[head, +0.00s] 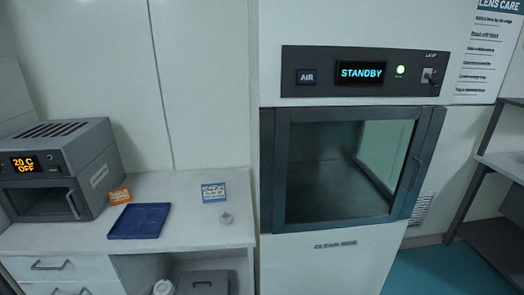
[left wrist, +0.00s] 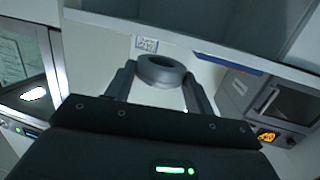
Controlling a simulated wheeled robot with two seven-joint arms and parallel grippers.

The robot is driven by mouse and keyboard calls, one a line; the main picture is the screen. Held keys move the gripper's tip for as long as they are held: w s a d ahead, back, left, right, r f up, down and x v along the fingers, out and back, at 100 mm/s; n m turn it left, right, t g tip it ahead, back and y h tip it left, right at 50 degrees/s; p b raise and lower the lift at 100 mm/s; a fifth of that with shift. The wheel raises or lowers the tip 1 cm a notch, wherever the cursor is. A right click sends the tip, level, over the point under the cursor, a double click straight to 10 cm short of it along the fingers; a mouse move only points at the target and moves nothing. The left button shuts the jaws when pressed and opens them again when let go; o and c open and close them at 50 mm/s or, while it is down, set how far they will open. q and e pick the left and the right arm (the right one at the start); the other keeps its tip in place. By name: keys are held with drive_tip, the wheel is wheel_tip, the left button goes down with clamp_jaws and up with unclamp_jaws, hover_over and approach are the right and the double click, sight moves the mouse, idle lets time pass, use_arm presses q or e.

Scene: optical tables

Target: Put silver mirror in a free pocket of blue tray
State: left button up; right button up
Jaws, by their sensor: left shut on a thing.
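The blue tray (head: 140,221) lies flat on the white counter, with faint round pockets that look empty. Its blue edge also shows in the left wrist view (left wrist: 228,62). My left gripper (left wrist: 160,80) is shut on a round grey ring-shaped piece, which appears to be the silver mirror (left wrist: 161,71), held between the two fingers. The face of the mirror is hard to make out. I cannot make out the left gripper in the head view. My right gripper is in neither view.
A grey oven (head: 62,165) stands left of the tray, with an orange card (head: 119,196) by it. A blue-white card (head: 213,192) and a small grey knobbed thing (head: 226,217) are to the tray's right. A closed glass-fronted cabinet (head: 345,165) stands right of the counter.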

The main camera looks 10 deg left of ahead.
use_arm(q)
drive_tip(key=s+d+r+b, duration=0.2)
drive_tip(key=d+r, duration=0.5)
drive_tip(key=r, duration=0.3)
drive_tip(key=s+d+r+b, duration=0.2)
drive_tip(key=d+r, duration=0.5)
drive_tip(key=r, duration=0.3)
drive_tip(key=shift+s, duration=0.2)
drive_tip(key=shift+r, duration=0.1)
